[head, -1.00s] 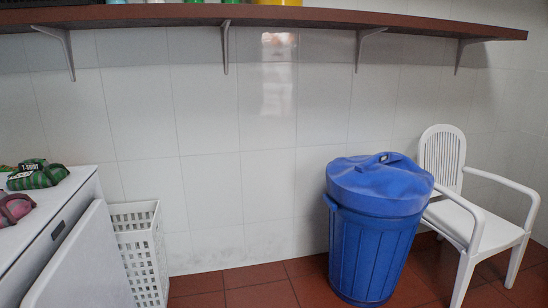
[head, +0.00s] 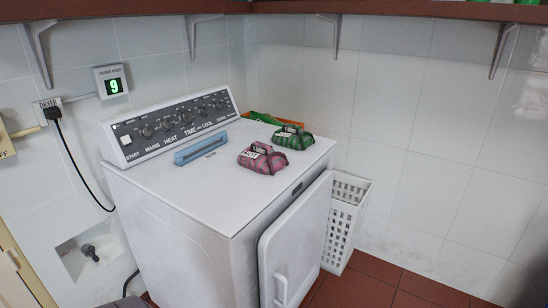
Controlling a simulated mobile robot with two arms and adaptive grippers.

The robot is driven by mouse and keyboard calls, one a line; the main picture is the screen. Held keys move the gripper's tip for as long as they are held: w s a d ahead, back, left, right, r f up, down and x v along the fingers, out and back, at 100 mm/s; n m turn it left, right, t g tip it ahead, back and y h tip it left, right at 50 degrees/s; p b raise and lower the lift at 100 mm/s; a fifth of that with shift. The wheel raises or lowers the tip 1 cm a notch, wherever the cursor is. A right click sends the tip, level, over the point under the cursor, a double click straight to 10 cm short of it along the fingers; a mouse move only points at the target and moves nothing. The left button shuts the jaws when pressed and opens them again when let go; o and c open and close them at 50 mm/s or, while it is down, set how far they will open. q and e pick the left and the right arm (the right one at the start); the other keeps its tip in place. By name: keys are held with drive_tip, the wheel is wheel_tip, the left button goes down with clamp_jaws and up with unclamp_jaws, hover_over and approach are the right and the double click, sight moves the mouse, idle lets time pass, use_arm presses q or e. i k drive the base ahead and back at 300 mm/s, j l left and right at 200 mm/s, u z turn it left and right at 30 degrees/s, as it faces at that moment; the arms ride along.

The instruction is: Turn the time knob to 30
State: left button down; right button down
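The time knob (head: 186,116) is a small dark round knob on the black control panel of a white dryer (head: 180,205). The word TIME is printed on the panel below it, and other knobs sit in a row on both sides. The knob's pointer and scale are too small to read. A small wall display (head: 113,86) above the panel's left end shows a green 9. Neither of my grippers can be made out in the head view.
A blue bar-shaped object (head: 200,147), a pink bundle (head: 262,158) and a green bundle (head: 293,137) lie on the dryer top. The dryer's front door (head: 295,245) stands ajar. A white basket (head: 345,220) stands to its right. A black cord (head: 75,160) hangs at left.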

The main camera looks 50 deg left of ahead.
sight(185, 118)
drive_tip(key=u, duration=1.85)
